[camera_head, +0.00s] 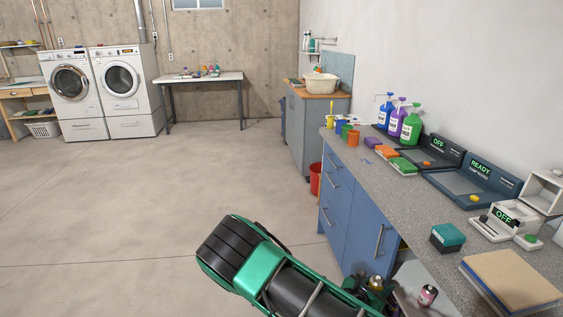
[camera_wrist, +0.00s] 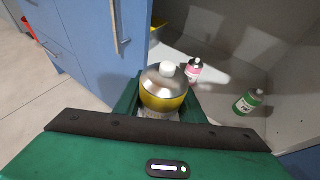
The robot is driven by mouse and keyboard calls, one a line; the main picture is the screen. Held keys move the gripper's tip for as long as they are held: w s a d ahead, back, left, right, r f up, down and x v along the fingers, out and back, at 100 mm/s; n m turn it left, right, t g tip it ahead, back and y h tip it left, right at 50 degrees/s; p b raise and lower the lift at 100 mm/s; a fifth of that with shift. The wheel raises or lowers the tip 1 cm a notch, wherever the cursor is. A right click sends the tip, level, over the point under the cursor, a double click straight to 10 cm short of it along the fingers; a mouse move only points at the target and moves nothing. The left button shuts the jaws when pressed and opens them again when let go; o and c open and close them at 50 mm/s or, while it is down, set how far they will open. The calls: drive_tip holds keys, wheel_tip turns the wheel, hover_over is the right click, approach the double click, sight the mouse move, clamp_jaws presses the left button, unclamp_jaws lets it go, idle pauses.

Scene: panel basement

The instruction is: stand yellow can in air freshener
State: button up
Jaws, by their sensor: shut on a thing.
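The yellow can (camera_wrist: 163,99), with a silver domed top and white cap, is between the green fingers of my gripper (camera_wrist: 160,108) in the wrist view. My gripper (camera_head: 377,290) is shut on it, low beside the blue cabinet in the head view, where the can's top (camera_head: 376,283) shows. The can's lower part is hidden by the gripper. No label readable here names the air freshener. A white open-fronted housing (camera_head: 545,190) and a white unit reading OFF (camera_head: 505,217) stand on the counter; I cannot tell whether either is it.
A pink can (camera_wrist: 194,69) and a green bottle (camera_wrist: 245,103) stand on a pale surface near the gripper. The blue cabinet (camera_head: 350,215) is close on the left. On the grey counter (camera_head: 420,215) are a teal box (camera_head: 447,238) and a tan stack (camera_head: 512,280).

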drive_tip(key=w+a+r+n+t+y, duration=0.1)
drive_tip(key=w+r+n+y, duration=0.1)
drive_tip(key=r, duration=0.6)
drive_tip(key=w+a+r+n+t+y, duration=0.1)
drive_tip(key=w+r+n+t+y, duration=0.1)
drive_tip(key=r, duration=0.7)
drive_tip(key=w+a+r+n+t+y, duration=0.1)
drive_tip(key=w+r+n+y, duration=0.1)
drive_tip(key=r, duration=0.7)
drive_tip(key=shift+w+a+r+n+t+y, duration=0.15)
drive_tip(key=shift+w+a+n+t+y, duration=0.25)
drive_tip(key=shift+w, duration=0.8)
drive_tip(key=shift+d, duration=0.15)
